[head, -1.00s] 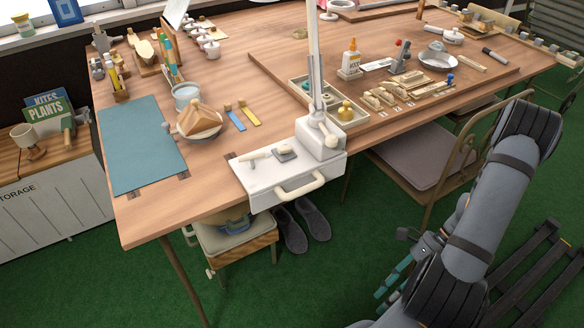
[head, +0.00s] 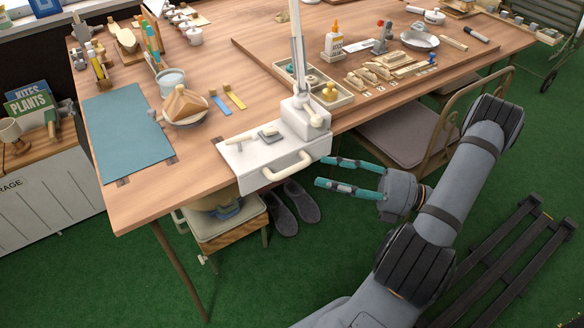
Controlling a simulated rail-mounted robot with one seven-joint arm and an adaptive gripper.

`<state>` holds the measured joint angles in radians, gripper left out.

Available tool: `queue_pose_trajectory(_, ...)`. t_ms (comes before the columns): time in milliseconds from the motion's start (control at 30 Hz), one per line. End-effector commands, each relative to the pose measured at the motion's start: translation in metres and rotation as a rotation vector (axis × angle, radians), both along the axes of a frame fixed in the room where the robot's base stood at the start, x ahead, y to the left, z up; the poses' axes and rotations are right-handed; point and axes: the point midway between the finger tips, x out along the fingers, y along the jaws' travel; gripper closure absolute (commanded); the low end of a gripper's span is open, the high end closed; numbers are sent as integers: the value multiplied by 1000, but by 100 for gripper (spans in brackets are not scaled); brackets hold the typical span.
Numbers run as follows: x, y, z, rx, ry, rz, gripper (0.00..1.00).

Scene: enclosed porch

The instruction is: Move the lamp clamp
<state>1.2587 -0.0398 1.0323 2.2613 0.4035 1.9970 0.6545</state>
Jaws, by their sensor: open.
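The lamp clamp is a white block with a cream handle (head: 288,168), set over the front edge of the wooden table. The lamp's upright post (head: 299,60) rises from its right end and leaves the top of the head view. A small grey pad and a cream piece lie on its top. My gripper (head: 322,172), with two teal fingers, is just right of the clamp, in front of the table edge. The fingers are apart and empty, pointing left. The near finger lies lower in the picture. I cannot tell whether the far fingertip touches the clamp.
A divided tray (head: 338,99) with small parts and a yellow duck sits right behind the clamp. A chair (head: 405,135) stands under the table to the right. A stool (head: 225,230) and grey slippers are below. A teal mat (head: 125,143) lies on the table's left.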

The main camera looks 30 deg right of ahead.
Motion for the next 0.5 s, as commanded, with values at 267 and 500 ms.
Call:
queue_pose_trajectory(267, 34, 41, 6, -3, -2, 9, 59)
queue_pose_trajectory(500, 52, 62, 10, -4, -2, 5, 59)
